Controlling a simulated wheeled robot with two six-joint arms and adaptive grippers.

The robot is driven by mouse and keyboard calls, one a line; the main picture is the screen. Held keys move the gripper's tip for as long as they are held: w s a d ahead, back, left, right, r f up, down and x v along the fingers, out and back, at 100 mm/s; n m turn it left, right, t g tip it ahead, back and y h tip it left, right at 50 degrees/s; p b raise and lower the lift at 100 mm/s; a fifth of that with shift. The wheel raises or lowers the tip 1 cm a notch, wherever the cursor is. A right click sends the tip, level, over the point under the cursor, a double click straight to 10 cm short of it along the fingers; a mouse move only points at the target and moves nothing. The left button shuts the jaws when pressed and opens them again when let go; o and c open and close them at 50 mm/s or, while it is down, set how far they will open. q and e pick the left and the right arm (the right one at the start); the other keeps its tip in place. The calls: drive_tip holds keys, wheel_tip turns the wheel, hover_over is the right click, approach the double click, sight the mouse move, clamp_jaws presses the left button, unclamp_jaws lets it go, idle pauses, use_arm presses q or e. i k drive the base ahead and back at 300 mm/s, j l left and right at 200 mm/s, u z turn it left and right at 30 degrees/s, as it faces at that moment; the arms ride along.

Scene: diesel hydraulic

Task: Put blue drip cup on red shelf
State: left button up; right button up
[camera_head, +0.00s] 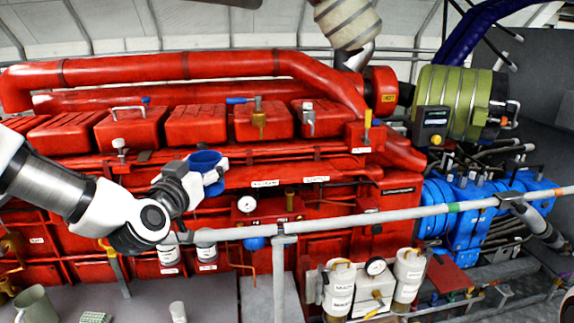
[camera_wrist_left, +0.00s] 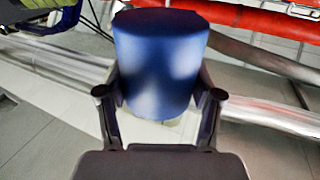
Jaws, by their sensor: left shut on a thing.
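The blue drip cup (camera_head: 207,160) is held by my left gripper (camera_head: 212,177), in front of the red engine in the head view. In the left wrist view the blue cup (camera_wrist_left: 160,65) sits between the two fingers of my left gripper (camera_wrist_left: 160,100), which is shut on it. In the head view part of the cup is hidden by the gripper. A red shelf-like ledge (camera_head: 262,178) runs along the engine just right of the cup. My right gripper is not in view.
A grey handrail (camera_head: 380,217) crosses in front of the engine. A grey-green mug (camera_head: 33,305) and a small white cup (camera_head: 178,312) stand on the grey surface at the lower left. White labelled canisters (camera_head: 340,287) stand below the rail.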

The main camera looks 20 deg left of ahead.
sight(263, 173)
drive_tip(key=i+j, duration=0.1)
drive_tip(key=i, duration=0.4)
drive_tip(key=i+j, duration=0.15)
drive_tip(key=i, duration=0.35)
